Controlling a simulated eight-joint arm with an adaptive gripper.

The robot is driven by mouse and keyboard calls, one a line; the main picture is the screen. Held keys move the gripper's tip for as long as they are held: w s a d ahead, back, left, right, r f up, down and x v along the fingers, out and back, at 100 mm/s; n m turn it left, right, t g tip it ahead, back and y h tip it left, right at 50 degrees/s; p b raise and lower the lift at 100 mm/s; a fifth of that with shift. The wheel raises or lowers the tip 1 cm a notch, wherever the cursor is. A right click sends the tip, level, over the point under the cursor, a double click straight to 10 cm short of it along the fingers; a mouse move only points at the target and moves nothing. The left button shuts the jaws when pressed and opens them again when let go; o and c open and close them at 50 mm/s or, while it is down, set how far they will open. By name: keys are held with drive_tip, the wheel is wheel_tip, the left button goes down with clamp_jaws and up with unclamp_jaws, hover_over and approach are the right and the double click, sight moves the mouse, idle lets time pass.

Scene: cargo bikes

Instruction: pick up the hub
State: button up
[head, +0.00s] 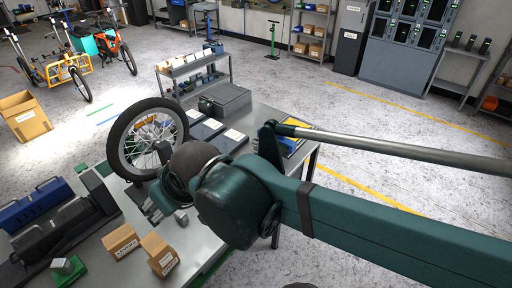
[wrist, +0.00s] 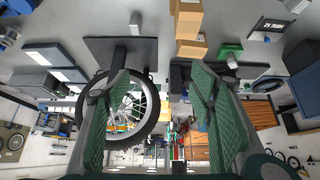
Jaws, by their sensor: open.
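A small grey metal piece (head: 63,266), perhaps the hub, sits on a green block (head: 76,271) at the bench's lower left. It also shows small in the wrist view (wrist: 232,63); its shape is too small to be sure. A spoked wheel with a black tyre (head: 113,143) stands upright on the bench; it also shows in the wrist view (wrist: 153,122). My gripper (head: 157,207) is over the bench near the wheel, partly hidden by my arm. In the wrist view its green fingers (wrist: 158,80) are wide apart with nothing held between them.
Two cardboard boxes (head: 121,242) (head: 159,254) stand on the grey bench (head: 203,222) between my gripper and the green block. A grey box (head: 228,99) and flat dark trays (head: 208,128) are behind the wheel.

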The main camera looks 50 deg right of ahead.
drive_tip(key=c, duration=0.4)
drive_tip(key=shift+o, duration=0.2)
drive_tip(key=shift+d, duration=0.1)
drive_tip(key=w+d+f+m+h+b, duration=0.2)
drive_tip(key=w+d+f+m+b, duration=0.15)
drive_tip(key=w+d, duration=0.8)
drive_tip(key=m+g+h+b, duration=0.3)
drive_tip(key=m+g+b, duration=0.1)
drive_tip(key=m+b, duration=0.5)
approach(256, 143)
drive_tip(key=shift+n, duration=0.65)
drive_tip(key=x, duration=0.6)
drive_tip(key=shift+d+f, duration=0.2)
